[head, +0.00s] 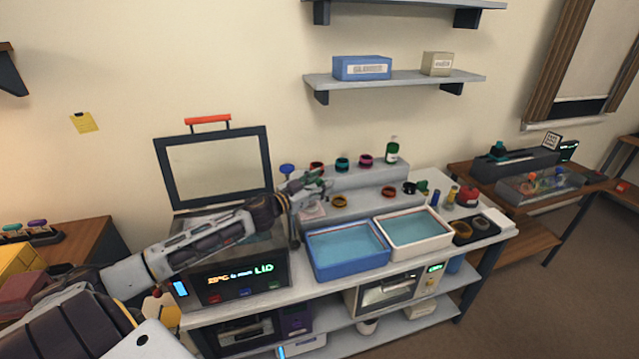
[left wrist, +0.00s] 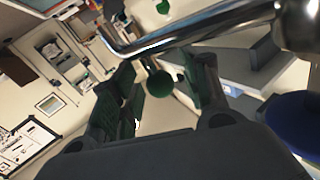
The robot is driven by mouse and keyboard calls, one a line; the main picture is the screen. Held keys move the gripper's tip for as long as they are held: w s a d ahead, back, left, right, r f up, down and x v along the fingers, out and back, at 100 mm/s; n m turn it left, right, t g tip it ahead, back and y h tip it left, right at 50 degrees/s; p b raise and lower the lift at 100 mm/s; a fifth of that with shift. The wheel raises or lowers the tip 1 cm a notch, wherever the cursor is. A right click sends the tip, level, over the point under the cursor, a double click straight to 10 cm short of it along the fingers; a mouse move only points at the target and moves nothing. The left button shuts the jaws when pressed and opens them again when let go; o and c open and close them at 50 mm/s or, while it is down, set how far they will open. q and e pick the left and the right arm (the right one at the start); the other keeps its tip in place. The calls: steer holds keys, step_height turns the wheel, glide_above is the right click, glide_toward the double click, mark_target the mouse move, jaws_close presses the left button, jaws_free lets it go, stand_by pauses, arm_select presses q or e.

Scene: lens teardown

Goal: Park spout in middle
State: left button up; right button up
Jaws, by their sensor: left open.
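A shiny metal spout pipe (left wrist: 200,28) runs across the top of the left wrist view, with a bend at its left end. A dark green round knob (left wrist: 159,82) shows below the pipe, between my fingers in the picture; I cannot tell whether they touch it. My left gripper (head: 312,184) is open at the back left of the blue basin, and its spread fingers also show in the left wrist view (left wrist: 161,98). In the head view the gripper and arm largely hide the spout. The blue basin (head: 349,274) and white basin (head: 416,253) stand side by side.
A lidded machine (head: 235,283) with its framed lid raised stands left of the basins, under my left arm. A stepped grey rack (head: 360,180) with several coloured rings and a green bottle (head: 391,152) stands behind them. A dark two-well tray (head: 484,237) lies to the right.

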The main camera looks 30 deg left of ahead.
arm_select(q)
jaws_close()
arm_select(e)
steer(key=shift+a, duration=0.3)
